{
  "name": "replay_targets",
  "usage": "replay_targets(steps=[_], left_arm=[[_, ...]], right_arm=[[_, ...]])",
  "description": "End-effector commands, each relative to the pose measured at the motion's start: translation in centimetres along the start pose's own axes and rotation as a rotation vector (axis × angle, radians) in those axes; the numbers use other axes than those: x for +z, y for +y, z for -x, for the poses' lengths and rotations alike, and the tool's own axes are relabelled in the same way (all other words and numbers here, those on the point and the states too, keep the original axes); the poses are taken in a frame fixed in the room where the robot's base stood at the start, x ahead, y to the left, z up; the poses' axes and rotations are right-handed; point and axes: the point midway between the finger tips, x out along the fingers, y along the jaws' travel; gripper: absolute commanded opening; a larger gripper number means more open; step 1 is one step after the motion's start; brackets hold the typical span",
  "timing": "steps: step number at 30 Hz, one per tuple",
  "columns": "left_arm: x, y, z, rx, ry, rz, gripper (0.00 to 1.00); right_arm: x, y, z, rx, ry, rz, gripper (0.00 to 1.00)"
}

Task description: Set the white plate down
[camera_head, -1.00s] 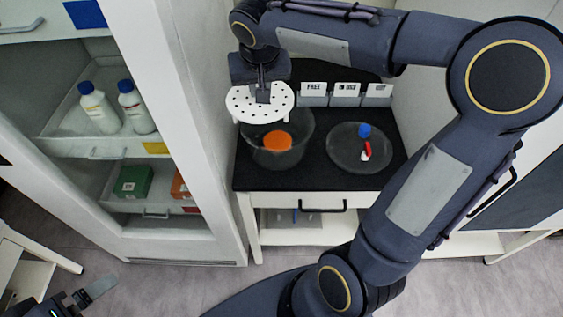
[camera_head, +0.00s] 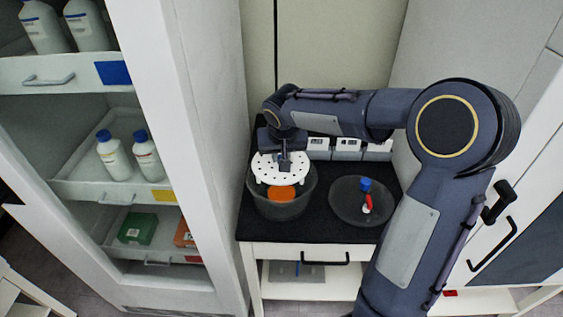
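The white plate (camera_head: 266,171) is round, with holes through it and short feet below. My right gripper (camera_head: 285,163) is shut on the plate and holds it about level. The plate is over the mouth of a dark see-through bowl (camera_head: 283,209) on the black counter. I cannot tell whether the plate touches the bowl. An orange disc (camera_head: 282,192) lies inside the bowl, below the plate, with its back part hidden. My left gripper is out of view.
An open white cabinet (camera_head: 192,150) with bottles is on the left. The black counter (camera_head: 320,231) is clear in front.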

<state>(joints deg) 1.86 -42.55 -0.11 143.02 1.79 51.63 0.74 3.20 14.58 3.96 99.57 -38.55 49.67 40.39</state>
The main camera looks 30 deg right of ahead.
Motion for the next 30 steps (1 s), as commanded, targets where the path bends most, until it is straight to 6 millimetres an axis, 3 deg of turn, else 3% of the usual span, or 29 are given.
replay_targets(steps=[8,14,30], left_arm=[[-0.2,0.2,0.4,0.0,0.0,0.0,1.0],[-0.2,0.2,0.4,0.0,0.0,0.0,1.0],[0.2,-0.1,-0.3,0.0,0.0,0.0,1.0]], right_arm=[[-0.8,0.4,-2.6,0.001,-0.002,0.0,0.0],[0.2,0.4,-5.2,0.0,-0.001,0.002,0.0],[0.6,0.4,-6.1,-0.001,0.002,0.0,0.0]])
